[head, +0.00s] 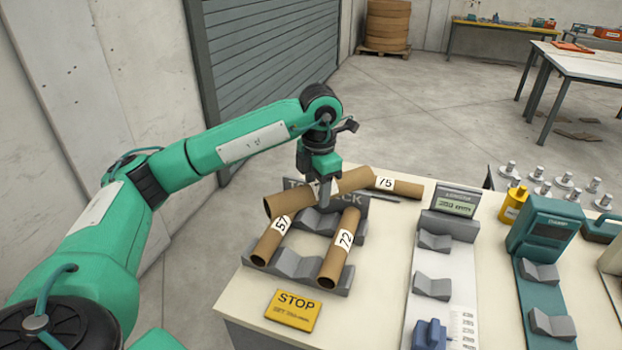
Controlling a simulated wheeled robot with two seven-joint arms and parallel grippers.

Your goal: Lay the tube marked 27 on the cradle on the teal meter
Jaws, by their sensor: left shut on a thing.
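My left gripper (324,195) is shut on a brown cardboard tube (284,203), held tilted above the tube rack. The tube's white label is mostly covered by the gripper, so I cannot read its number. The teal meter (545,232) stands at the right of the table, well apart from the gripper. Its cradle has two grey V-blocks (552,323) on a teal base, and no tube lies on them. My right gripper is not in view.
The dark rack (298,264) bears tubes marked 57 (270,242) and 72 (339,248). A tube marked 75 (398,186) lies behind. A grey length gauge (427,262) with empty V-blocks stands between rack and meter. A yellow STOP sign (293,310) is in front. Metal weights and a yellow bottle (513,205) stand behind.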

